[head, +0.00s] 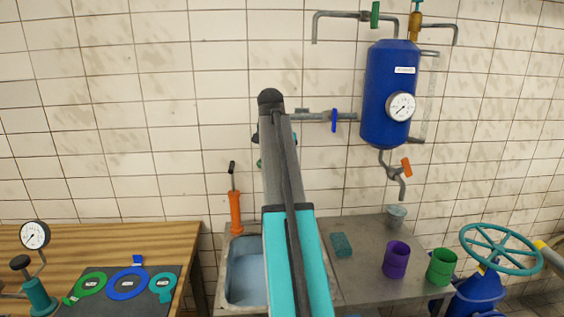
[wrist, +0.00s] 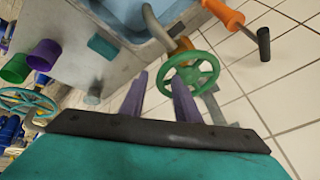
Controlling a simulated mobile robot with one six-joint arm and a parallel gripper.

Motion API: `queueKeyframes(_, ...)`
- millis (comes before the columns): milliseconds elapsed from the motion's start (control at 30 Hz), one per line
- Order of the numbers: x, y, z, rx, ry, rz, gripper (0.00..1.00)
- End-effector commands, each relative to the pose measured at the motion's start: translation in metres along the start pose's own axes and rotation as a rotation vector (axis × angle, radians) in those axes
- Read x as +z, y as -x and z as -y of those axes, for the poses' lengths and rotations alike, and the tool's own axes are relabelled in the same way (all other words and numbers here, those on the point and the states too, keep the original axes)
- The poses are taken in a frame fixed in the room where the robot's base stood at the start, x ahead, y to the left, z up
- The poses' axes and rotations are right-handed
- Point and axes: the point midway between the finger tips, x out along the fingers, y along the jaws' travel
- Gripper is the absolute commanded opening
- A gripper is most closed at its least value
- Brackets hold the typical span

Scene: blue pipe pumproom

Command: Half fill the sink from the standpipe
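The sink (head: 228,268) is set in the grey counter left of my arm in the head view, its inside pale blue. I cannot tell whether it holds water. The sink's edge shows at the top of the wrist view (wrist: 120,36). A green handwheel (wrist: 207,68) is just ahead of my gripper (wrist: 160,77), with a curved grey spout (wrist: 152,22) and a brassy part beside it. My gripper's two purple fingers are apart, with nothing held. The right finger overlaps the wheel in view; contact is unclear. In the head view my arm hides the gripper and most of the standpipe.
A blue tank (head: 385,85) with a gauge hangs on the wall. A sponge (head: 342,244), purple cup (head: 396,259), green cup (head: 441,267) and small grey bucket (head: 396,216) are on the counter. A wooden table (head: 110,237) is left.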

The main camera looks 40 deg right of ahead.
Motion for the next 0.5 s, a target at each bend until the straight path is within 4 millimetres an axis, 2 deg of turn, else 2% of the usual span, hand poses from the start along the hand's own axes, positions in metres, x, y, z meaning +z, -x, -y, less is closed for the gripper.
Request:
queueKeyframes(267, -0.001, 0.002, 0.001, -0.002, 0.000, -0.003, 0.29)
queueKeyframes(500, -0.002, 0.013, 0.001, -0.004, 0.001, -0.004, 0.29)
